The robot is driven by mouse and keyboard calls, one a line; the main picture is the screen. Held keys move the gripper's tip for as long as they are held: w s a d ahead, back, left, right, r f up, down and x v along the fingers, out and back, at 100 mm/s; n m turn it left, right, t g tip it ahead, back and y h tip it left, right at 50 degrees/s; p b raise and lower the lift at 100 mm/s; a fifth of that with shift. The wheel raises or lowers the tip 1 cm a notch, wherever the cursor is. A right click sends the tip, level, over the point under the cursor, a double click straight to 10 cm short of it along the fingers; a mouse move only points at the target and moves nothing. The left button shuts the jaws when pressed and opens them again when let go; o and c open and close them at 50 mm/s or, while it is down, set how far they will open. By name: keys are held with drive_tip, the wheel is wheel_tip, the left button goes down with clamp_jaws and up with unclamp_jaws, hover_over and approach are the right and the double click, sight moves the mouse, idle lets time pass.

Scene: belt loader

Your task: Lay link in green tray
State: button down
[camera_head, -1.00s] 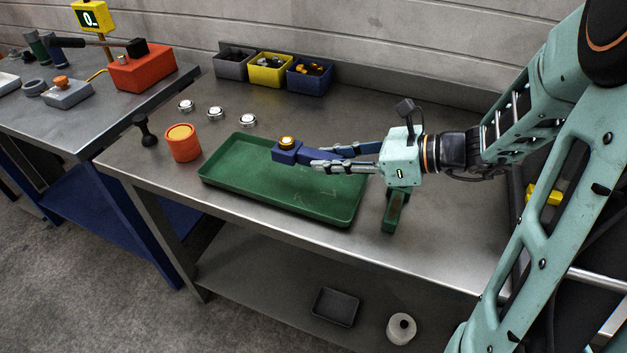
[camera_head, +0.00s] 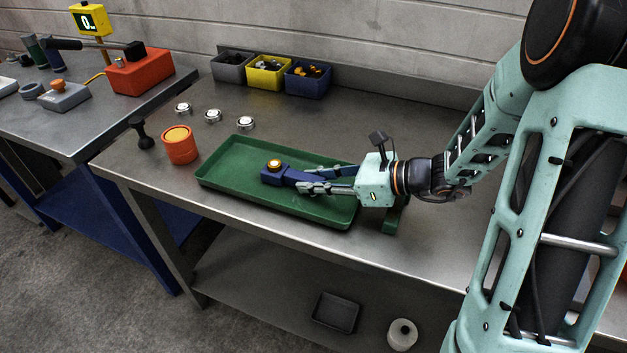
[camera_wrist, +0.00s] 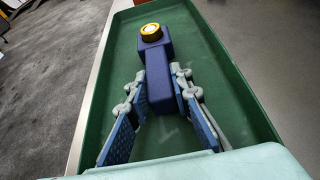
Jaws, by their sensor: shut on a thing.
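The link is a dark blue block with a brass-coloured round fitting on one end, seen in the head view (camera_head: 271,176) and the wrist view (camera_wrist: 157,68). The green tray (camera_head: 222,176) lies on the steel bench, and its floor and walls also show in the wrist view (camera_wrist: 216,73). My gripper (camera_head: 304,179) reaches in over the tray's right end with its fingers shut on the link's near part. In the wrist view the fingers (camera_wrist: 160,95) flank the link, its brass end pointing away. The link is low inside the tray's outline; whether it touches the floor, I cannot tell.
An orange cup (camera_head: 180,148) stands left of the tray. Several silver round pieces (camera_head: 213,116) lie behind it. Grey, yellow and blue bins (camera_head: 307,80) stand at the back. A dark green block (camera_head: 392,222) sits by the tray's right end. The bench's back right is clear.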

drive_tip(key=shift+f, duration=0.15)
drive_tip(key=c, duration=1.7)
unclamp_jaws()
drive_tip(key=shift+c, duration=0.2)
drive_tip(key=shift+d+r, duration=0.25)
drive_tip(key=shift+r, duration=0.05)
drive_tip(key=p+v, duration=0.1)
drive_tip(key=v, duration=1)
drive_tip(key=shift+s+d+r, duration=0.1)
drive_tip(key=shift+s+d, duration=0.1)
drive_tip(key=shift+d, duration=0.05)
drive_tip(key=shift+w, duration=0.1)
